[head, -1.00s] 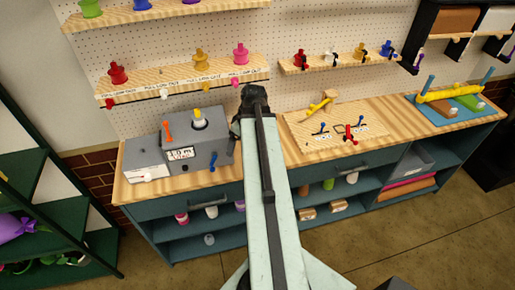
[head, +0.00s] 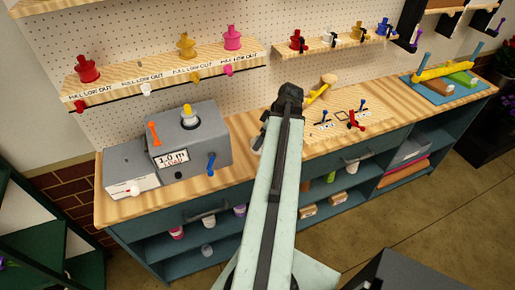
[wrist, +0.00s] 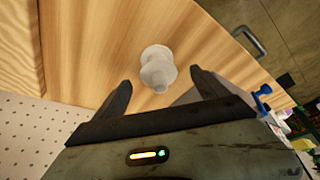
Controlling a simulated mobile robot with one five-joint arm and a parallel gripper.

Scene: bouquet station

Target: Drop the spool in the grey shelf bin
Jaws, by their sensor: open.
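A white spool (wrist: 157,66) is on the wooden bench top in the wrist view. The spool appears between and just beyond the fingertips, not gripped. In the head view the fingers are hidden behind my dark wrist. The grey shelf bin (head: 406,151) sits in the bench's right-hand open shelf; its inside cannot be made out.
A grey machine (head: 190,140) with an orange lever and blue handle stands left on the bench. A wooden board (head: 345,122) with blue and red levers lies right of my wrist. Coloured spools stand on a wall shelf (head: 160,75). A blue tray (head: 442,93) is far right.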

